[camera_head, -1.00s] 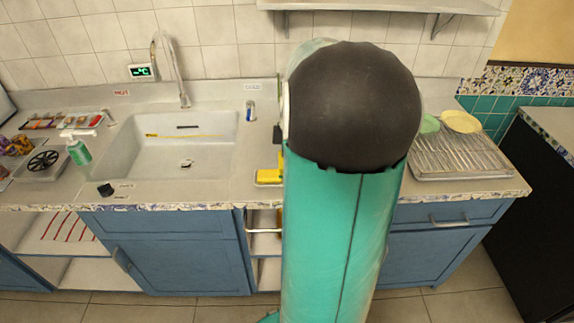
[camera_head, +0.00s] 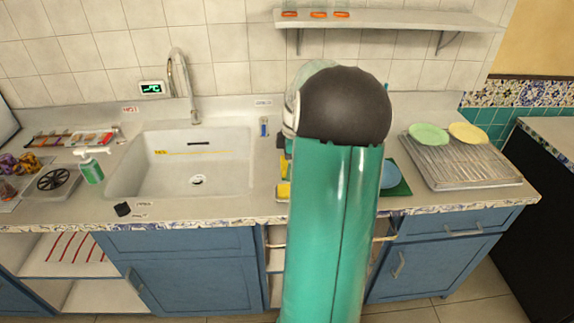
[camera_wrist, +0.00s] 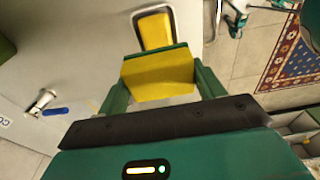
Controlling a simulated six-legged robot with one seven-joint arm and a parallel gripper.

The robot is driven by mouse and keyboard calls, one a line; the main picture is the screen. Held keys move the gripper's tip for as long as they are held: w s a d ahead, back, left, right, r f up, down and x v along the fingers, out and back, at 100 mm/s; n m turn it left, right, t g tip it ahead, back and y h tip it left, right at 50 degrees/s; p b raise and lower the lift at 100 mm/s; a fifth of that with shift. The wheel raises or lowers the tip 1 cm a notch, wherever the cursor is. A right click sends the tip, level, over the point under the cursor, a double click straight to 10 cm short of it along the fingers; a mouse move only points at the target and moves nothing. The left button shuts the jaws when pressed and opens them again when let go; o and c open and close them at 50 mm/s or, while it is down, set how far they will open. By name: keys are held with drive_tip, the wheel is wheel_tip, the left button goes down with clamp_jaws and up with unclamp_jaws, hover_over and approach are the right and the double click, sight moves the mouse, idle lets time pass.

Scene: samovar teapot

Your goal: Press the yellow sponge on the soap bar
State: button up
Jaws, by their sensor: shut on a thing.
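In the wrist view the green fingers of my gripper (camera_wrist: 160,92) are closed on the sides of the yellow sponge (camera_wrist: 159,73), which has a green layer along its far edge. The yellow soap bar (camera_wrist: 155,29) lies in a metal-rimmed dish (camera_wrist: 137,34) just beyond the sponge. The sponge overlaps the dish's near end in this view; I cannot tell whether it touches the soap. In the head view a yellow patch (camera_head: 284,190) shows at the left edge of my arm; my arm hides the gripper and most of this area.
The sink (camera_head: 180,175) is to the left, with a soap dispenser (camera_head: 91,168) beyond it. A blue-handled item (camera_head: 264,126) stands near the wall. A blue plate (camera_head: 389,176) and a drying rack (camera_head: 460,165) with plates are to the right. A shelf (camera_head: 390,20) hangs above.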

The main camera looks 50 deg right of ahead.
drive_tip(key=shift+w+d+f, duration=0.1)
drive_tip(key=shift+w+f, duration=0.05)
drive_tip(key=shift+f, duration=0.1)
drive_tip(key=shift+s+f, duration=0.2)
drive_tip(key=shift+s, duration=0.05)
drive_tip(key=shift+f, duration=0.35)
drive_tip(key=shift+w+f, duration=0.1)
drive_tip(key=shift+f, duration=2.2)
drive_tip(key=shift+f, duration=0.55)
drive_tip(key=shift+r, duration=3.5)
